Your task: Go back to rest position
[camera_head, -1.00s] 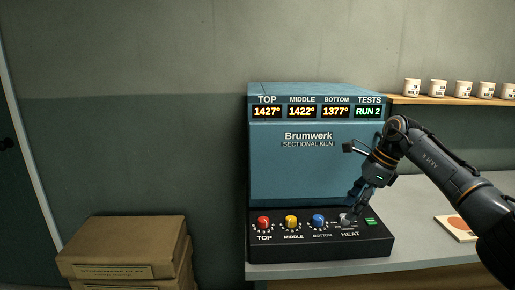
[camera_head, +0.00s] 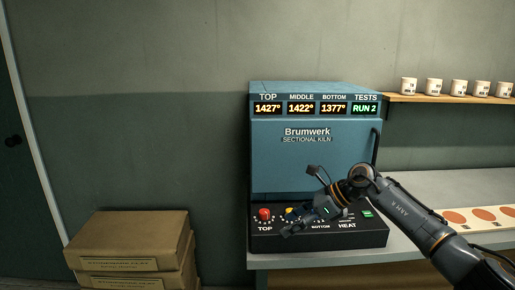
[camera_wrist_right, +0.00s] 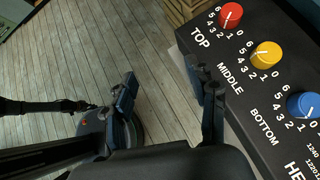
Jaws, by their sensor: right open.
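My right gripper (camera_head: 291,231) is open and empty. In the head view it hangs in front of the kiln's control panel (camera_head: 375,238), covering the middle part. In the right wrist view its two fingers (camera_wrist_right: 168,92) stand apart over the floor, beside the panel. My left gripper cannot be made out. The blue kiln (camera_head: 270,155) reads TOP 1427°, MIDDLE 1422°, BOTTOM 1377° and RUN 2. In the right wrist view the red knob (camera_wrist_right: 231,15), yellow knob (camera_wrist_right: 266,55) and blue knob (camera_wrist_right: 302,105) show.
The kiln stands on a grey table (camera_head: 420,186). A card with orange discs (camera_head: 480,219) lies on its right, behind my arm. Several white cups (camera_head: 434,86) stand on a wall shelf (camera_head: 440,98). Cardboard boxes (camera_head: 130,241) are stacked at lower left. Wooden floor (camera_wrist_right: 70,60) is clear.

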